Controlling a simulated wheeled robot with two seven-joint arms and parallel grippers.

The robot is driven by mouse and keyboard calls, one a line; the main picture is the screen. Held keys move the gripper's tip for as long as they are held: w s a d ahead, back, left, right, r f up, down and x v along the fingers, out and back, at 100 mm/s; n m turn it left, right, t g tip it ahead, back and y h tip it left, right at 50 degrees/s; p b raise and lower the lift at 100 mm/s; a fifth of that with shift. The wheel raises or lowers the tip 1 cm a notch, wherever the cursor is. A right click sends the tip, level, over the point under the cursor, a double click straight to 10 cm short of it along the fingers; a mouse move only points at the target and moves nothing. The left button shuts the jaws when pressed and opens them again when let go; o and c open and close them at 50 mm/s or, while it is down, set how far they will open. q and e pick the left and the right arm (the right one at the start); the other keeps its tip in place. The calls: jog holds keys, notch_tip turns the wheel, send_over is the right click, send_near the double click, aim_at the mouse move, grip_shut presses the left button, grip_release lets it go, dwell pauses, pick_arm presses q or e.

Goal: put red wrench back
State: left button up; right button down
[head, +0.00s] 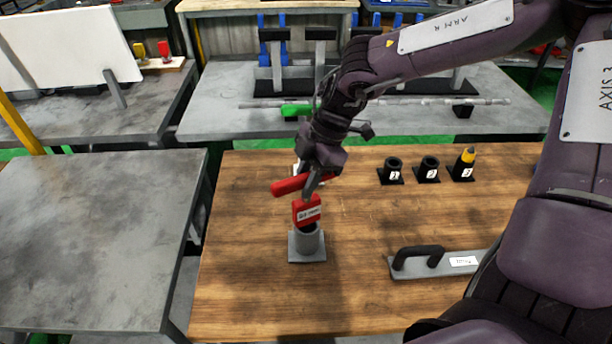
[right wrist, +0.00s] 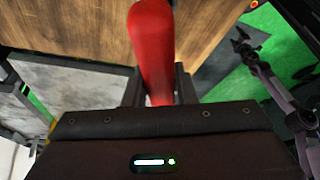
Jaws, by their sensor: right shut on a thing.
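The red wrench shows in the head view as a red handle (head: 290,185) lying across my right gripper (head: 311,188). My right gripper is shut on it above the wooden table. In the right wrist view the red handle (right wrist: 152,45) runs between the two fingers (right wrist: 160,88); the wrench's far end is hidden. Just below the gripper, a grey round holder (head: 307,240) on a square base stands on the table. A red labelled piece (head: 307,209) shows at its mouth; I cannot tell whether it joins the wrench.
Three black numbered holders (head: 428,170) stand at the table's back right, the rightmost with a yellow-tipped piece (head: 465,160). A grey plate with a black handle (head: 430,262) lies at front right. The wooden table (head: 245,300) is clear at front left. A grey table (head: 85,240) stands left.

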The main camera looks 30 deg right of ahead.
jog(key=shift+f, duration=0.1)
jog(key=c, duration=1.6)
grip_release()
jog(key=shift+f, duration=0.1)
jog(key=o, duration=0.4)
